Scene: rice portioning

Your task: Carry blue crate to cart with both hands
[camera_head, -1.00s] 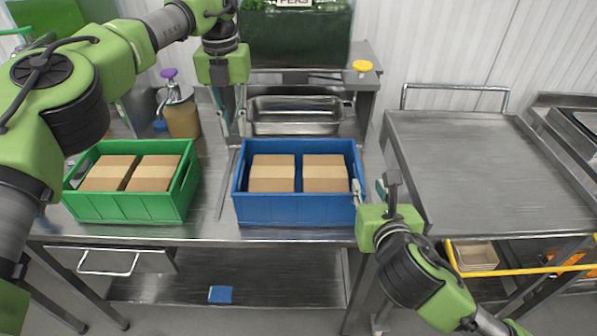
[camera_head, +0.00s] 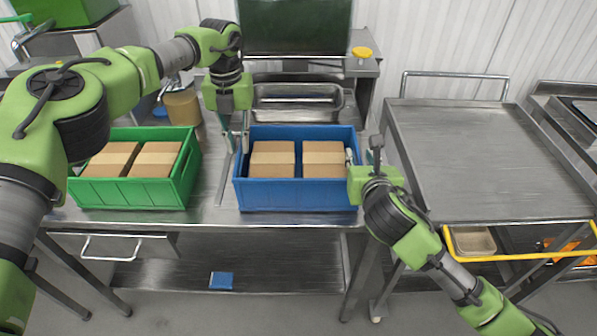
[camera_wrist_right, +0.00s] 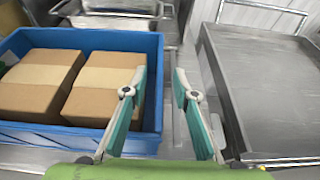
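The blue crate (camera_head: 298,196) stands on the steel table with two brown boxes in it. The cart (camera_head: 485,165) has a bare steel top, to the right of the table. My left gripper (camera_head: 237,143) is at the crate's left wall, pointing down, with its fingers apart at the rim. My right gripper (camera_head: 362,155) is at the crate's right wall. In the right wrist view my right gripper (camera_wrist_right: 158,90) is open, one finger over the inner side of the blue crate (camera_wrist_right: 90,38) wall and the other outside it. Finger contact cannot be told.
A green crate (camera_head: 130,196) with two boxes stands left of the blue crate. A steel pan (camera_head: 297,103) lies behind it. A gap separates the table from the cart. The cart has a push handle (camera_head: 455,74) at the back and a yellow rail (camera_head: 520,257) below.

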